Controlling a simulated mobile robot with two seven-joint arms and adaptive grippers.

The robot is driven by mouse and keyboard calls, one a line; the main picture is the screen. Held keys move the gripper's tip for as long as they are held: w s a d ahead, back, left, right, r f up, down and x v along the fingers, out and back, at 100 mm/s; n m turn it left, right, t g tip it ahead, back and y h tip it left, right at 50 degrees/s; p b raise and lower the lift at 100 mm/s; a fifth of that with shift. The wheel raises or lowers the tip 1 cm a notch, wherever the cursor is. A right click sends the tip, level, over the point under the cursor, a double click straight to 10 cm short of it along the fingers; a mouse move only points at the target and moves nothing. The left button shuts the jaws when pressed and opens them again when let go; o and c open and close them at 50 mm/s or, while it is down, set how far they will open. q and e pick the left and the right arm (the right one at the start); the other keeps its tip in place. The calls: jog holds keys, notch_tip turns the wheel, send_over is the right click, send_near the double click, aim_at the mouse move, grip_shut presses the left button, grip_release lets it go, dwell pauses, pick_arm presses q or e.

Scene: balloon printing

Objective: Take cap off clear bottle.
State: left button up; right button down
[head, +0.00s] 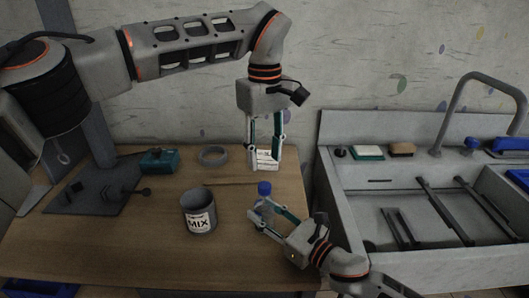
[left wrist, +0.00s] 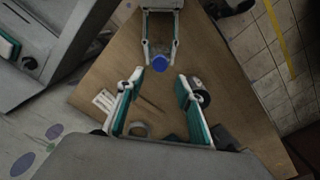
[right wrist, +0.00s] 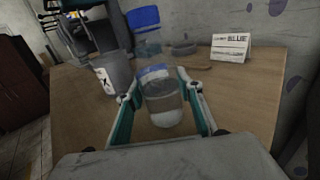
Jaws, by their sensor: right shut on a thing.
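The clear bottle (right wrist: 162,104) stands upright on the wooden table, with clear liquid in it, in the right wrist view. Its blue cap (head: 264,188) is on top in the head view. The cap also shows in the left wrist view (left wrist: 159,63). My right gripper (head: 266,217) is shut on the bottle's body from the front right, one finger on each side. My left gripper (head: 264,160) points down above the back of the table, behind the bottle. It is open and empty, its fingers apart in the left wrist view (left wrist: 156,82).
The grey MIX can (head: 199,212) stands left of the bottle. A thin brown stick (head: 230,184), a grey ring (head: 212,155), a teal box (head: 160,160) and a white BLUE label card (right wrist: 231,47) are farther back. A sink (head: 430,215) adjoins the table on the right.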

aim_at(265, 185)
pick_arm(q)
jog(key=m, duration=0.6)
jog(key=shift+f+m, duration=0.1)
jog(key=shift+m, duration=0.2)
jog(key=shift+f, duration=3.95)
grip_shut()
